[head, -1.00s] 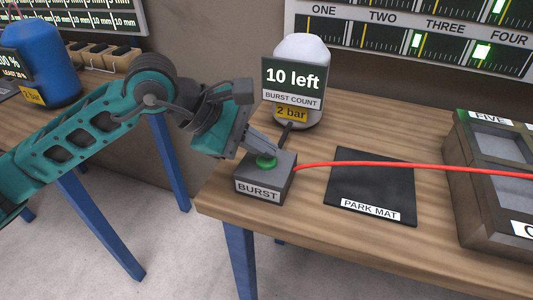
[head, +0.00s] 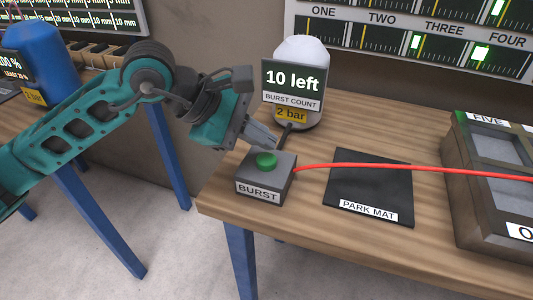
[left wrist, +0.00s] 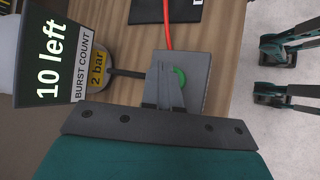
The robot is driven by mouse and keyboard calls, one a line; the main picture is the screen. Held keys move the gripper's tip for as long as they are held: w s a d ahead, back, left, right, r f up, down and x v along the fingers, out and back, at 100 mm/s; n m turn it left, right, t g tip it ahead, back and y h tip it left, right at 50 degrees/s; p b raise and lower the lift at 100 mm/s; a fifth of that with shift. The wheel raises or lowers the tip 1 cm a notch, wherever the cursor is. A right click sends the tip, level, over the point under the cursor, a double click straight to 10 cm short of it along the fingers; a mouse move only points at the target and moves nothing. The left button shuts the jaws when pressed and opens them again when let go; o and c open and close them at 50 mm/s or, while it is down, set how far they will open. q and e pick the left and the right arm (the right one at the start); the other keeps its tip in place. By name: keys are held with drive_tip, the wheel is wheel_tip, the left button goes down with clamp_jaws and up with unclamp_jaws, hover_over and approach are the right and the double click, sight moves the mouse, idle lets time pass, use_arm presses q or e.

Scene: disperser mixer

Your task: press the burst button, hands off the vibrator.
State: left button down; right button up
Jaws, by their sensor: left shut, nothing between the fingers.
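The grey burst box (head: 264,178) stands near the table's left front corner, with its label facing forward and a green button (head: 266,160) on top. My left gripper (head: 275,145) is shut and empty, just above and behind the button in the head view; a small gap seems to show between them. In the left wrist view its fingers (left wrist: 166,88) partly cover the button (left wrist: 180,77). The burst count sign (head: 293,83) reads "10 left". I cannot make out a vibrator. My right gripper is not in view.
A red hose (head: 400,168) runs from the burst box to the right, over the back part of the black park mat (head: 370,190), which is otherwise bare. A white tank (head: 302,55) stands behind the box. A compartmented tray (head: 460,190) stands at the right.

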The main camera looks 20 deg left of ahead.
sight(261, 159)
use_arm(q)
wheel_tip(261, 159, up, 5)
drive_tip(key=p, duration=0.2)
drive_tip(key=shift+p, duration=0.3)
drive_tip(key=shift+f, duration=0.1)
idle(0.4)
